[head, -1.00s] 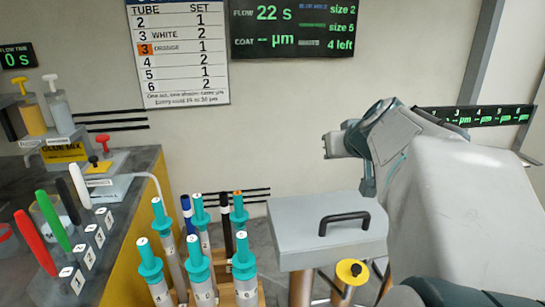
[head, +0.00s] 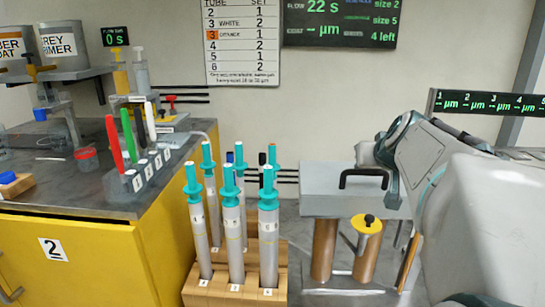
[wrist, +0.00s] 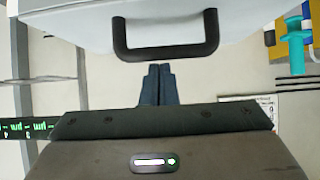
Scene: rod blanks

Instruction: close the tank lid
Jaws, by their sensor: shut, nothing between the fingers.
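The tank lid (head: 325,183) is a pale grey slab with a black bar handle (head: 363,174). It looks roughly level, but I cannot tell whether it is fully closed. My gripper (head: 364,153) is just above the handle in the head view. In the wrist view the lid (wrist: 70,22) and its handle (wrist: 166,50) fill the top. My gripper (wrist: 158,70) has its dark fingers together there, empty, pointing towards the handle's bar. I cannot tell whether they touch it.
Copper-coloured cylinders (head: 323,250) stand under the lid, one with a yellow cap (head: 368,222). A wooden rack (head: 232,290) of teal-capped tubes stands left of it. A yellow bench (head: 90,265) with pens and pots is further left.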

